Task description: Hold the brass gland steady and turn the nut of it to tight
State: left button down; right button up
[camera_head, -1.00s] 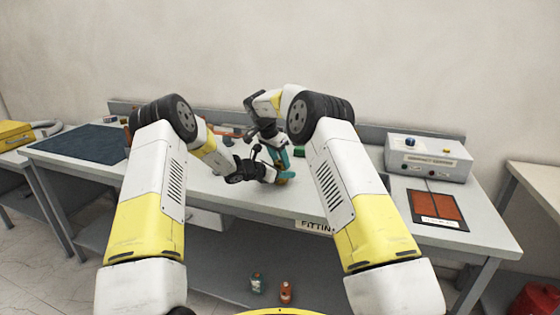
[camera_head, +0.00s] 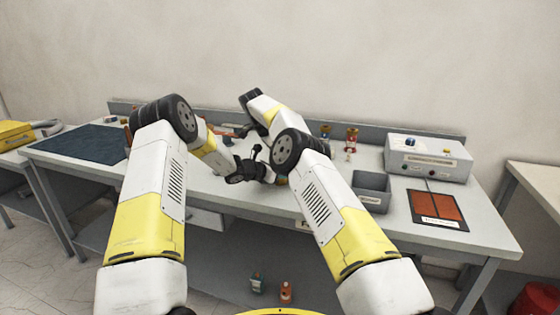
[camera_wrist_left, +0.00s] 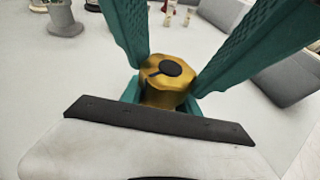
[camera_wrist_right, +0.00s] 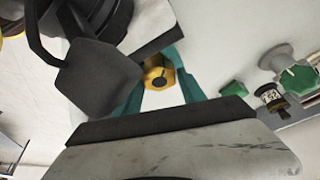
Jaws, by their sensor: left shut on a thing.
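The brass gland (camera_wrist_left: 166,75), with a dark round opening in its top, sits between teal fingers in the left wrist view. My left gripper (camera_head: 272,177) is shut on it, low over the bench. In the right wrist view the brass nut (camera_wrist_right: 158,74) shows as a faceted ring with a dark centre. My right gripper (camera_wrist_right: 160,90) has its fingers spread on either side of the nut; contact is hard to judge. Its long teal fingers also reach down around the gland in the left wrist view. My right forearm hides the right gripper in the head view.
On the grey bench (camera_head: 240,198), a grey open bin (camera_head: 371,190), a control box (camera_head: 428,158) and a red panel (camera_head: 437,207) stand to the right. Red and brass fittings (camera_head: 351,138) stand at the back. A dark mat (camera_head: 80,143) lies at the left.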

jog(key=o, duration=0.3)
jog(key=shift+o, duration=0.2)
jog(key=shift+r, duration=0.15)
jog(key=shift+w+n, duration=0.1)
jog(key=shift+n, duration=0.3)
jog(key=n+t, duration=0.1)
jog(key=n, duration=0.1)
jog(key=n+y, duration=0.1)
jog(key=shift+s+d+n+t, duration=0.15)
jog(key=shift+s+n+t, duration=0.05)
jog(key=shift+n+t, duration=0.2)
jog(key=v, duration=1.2)
jog(key=w+r+m+t+y, duration=0.2)
jog(key=w+r+m+t, duration=0.4)
jog(key=w+r+t, duration=0.6)
jog(key=shift+w+d+r+m+y, duration=0.4)
jog(key=shift+w+r, duration=2.25)
jog(key=shift+w, duration=1.85)
